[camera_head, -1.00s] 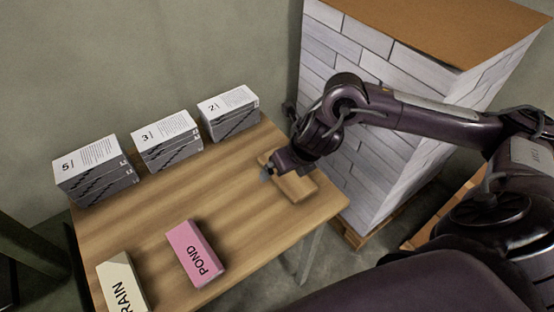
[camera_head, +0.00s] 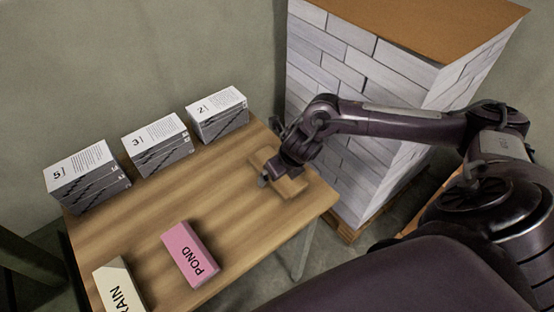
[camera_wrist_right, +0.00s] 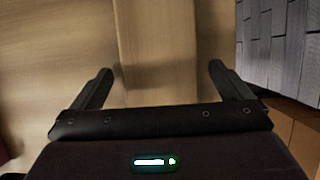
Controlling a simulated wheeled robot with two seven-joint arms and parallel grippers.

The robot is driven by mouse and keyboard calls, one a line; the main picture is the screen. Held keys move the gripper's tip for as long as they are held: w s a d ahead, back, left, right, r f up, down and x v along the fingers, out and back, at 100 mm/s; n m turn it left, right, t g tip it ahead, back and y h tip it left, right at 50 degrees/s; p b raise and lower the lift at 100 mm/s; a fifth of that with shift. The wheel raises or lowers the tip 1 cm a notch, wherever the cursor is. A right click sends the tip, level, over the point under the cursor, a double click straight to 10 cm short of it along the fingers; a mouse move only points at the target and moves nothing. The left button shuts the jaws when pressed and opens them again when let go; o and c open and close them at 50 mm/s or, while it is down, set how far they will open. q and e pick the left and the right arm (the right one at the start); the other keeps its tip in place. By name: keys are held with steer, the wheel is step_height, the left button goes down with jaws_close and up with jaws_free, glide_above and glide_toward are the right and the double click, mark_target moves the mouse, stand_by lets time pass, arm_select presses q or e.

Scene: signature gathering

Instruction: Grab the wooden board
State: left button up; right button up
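The wooden board (camera_head: 291,187) is a small light-brown block lying on the right end of the wooden table. My right gripper (camera_head: 274,178) is right over it and hides its middle. In the right wrist view, my right gripper (camera_wrist_right: 161,78) is open, with one finger on each side of the board (camera_wrist_right: 156,40). Gaps show between the fingers and the board's edges. I cannot tell whether the fingertips are down at table height. My left gripper is not in view.
Boxes marked 5 (camera_head: 86,178), 3 (camera_head: 157,146) and 2 (camera_head: 217,115) stand along the table's back edge. A pink POND block (camera_head: 190,254) and a cream block (camera_head: 119,287) lie at the front. A tall white-panelled stack (camera_head: 370,90) stands right of the table.

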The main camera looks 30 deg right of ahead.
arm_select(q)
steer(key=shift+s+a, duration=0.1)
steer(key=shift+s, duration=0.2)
arm_select(e)
steer(key=c, duration=1.1)
steer(key=shift+r, duration=0.1)
steer(key=shift+c, duration=0.2)
